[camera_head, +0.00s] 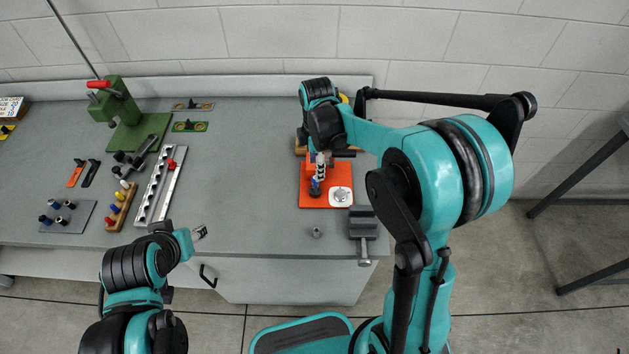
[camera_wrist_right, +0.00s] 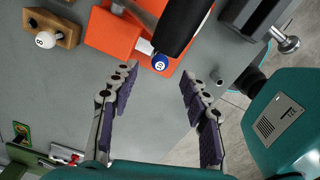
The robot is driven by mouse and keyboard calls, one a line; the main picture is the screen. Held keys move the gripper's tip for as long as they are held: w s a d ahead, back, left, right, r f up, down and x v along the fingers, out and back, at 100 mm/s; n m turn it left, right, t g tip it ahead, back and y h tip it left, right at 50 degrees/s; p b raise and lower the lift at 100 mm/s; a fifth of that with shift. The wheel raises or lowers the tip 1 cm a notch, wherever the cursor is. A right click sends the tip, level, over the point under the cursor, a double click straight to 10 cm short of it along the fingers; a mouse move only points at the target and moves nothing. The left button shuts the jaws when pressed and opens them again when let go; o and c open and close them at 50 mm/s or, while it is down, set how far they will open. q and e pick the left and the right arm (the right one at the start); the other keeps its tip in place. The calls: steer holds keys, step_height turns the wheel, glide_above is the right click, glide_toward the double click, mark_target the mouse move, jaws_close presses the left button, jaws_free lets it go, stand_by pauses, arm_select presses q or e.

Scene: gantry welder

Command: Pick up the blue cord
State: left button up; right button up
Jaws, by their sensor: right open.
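No plain cord can be made out. A blue ball-ended piece marked 10 (camera_wrist_right: 160,63) shows in the right wrist view at the edge of an orange block, beside a white stub and below a black cylinder. In the head view a blue part (camera_head: 315,187) stands over the orange plate (camera_head: 311,200), under my right gripper (camera_head: 320,163). In the wrist view my right gripper (camera_wrist_right: 158,78) is open, its fingers on either side of the blue ball's line, with nothing between them. My left gripper (camera_head: 200,232) is over the table's front edge; its jaws are too small to judge.
A wooden rack (camera_head: 121,207) with coloured pegs, one blue, stands at left beside a slotted metal rail (camera_head: 155,187). A green press (camera_head: 125,115) stands behind. A grey vise (camera_head: 362,222) is at the front edge. The table's middle is clear.

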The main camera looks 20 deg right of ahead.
mark_target(315, 185)
step_height(315, 185, down, 2)
steer(key=shift+s+f+b, duration=0.1)
steer(key=shift+b, duration=0.2)
steer(key=f+b, duration=0.1)
steer(key=f, duration=0.4)
steer(key=shift+a+b, duration=0.2)
steer(key=shift+b, duration=0.15)
steer(key=shift+r, duration=0.1)
steer(key=c, duration=1)
